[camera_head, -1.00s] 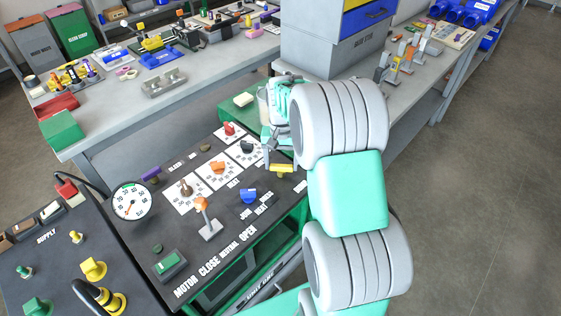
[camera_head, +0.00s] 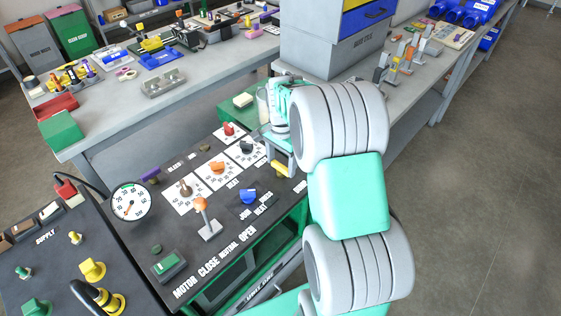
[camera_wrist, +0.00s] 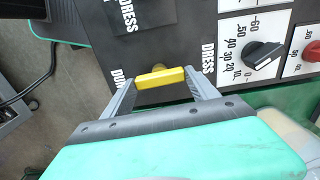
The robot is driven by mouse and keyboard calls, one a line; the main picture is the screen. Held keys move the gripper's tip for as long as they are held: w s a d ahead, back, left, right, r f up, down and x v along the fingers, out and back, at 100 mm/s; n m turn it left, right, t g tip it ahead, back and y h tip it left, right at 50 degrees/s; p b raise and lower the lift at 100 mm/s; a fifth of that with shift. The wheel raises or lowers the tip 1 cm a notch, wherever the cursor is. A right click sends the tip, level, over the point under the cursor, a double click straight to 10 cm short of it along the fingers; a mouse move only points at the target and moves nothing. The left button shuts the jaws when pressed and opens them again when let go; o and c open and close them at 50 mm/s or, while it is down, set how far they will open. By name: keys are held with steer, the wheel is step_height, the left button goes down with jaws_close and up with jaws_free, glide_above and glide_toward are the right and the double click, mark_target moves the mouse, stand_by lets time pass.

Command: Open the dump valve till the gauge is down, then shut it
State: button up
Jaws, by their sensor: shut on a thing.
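The dump valve's yellow handle (camera_head: 281,169) is at the right end of the black cart panel. My gripper (camera_head: 283,163) reaches it from behind. In the wrist view, my gripper (camera_wrist: 160,79) has one finger at each end of the yellow handle (camera_wrist: 160,77) and is shut on it. The handle lies slanted in the head view. The words DUMP and DRESS are printed beside it, DUMP partly covered by a finger. The pressure gauge (camera_head: 130,201) stands at the panel's left; its orange needle points toward the lower part of the dial, reading too small to tell.
Red, black, orange and brown knobs sit on white dials left of the handle; the black knob (camera_wrist: 265,54) is near my right finger. A blue knob (camera_head: 249,196) and orange-topped lever (camera_head: 204,212) stand in front. A clear container (camera_head: 263,105) is behind the gripper.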

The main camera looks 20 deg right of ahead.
mark_target(279, 166)
steer(key=shift+w+r, duration=0.1)
stand_by(0.3)
steer(key=o, duration=1)
steer(key=shift+a, duration=0.1)
steer(key=shift+o, duration=1.4)
steer(key=shift+a, duration=0.1)
steer(key=shift+o, duration=0.4)
steer(key=shift+s, duration=0.2)
step_height(279, 166, up, 7)
steer(key=shift+w+a+r+b, duration=0.1)
steer(key=shift+r+b, duration=0.1)
steer(key=shift+b, duration=0.1)
steer(key=shift+a+r, duration=0.15)
steer(key=shift+r, duration=0.25)
steer(key=shift+f, duration=0.1)
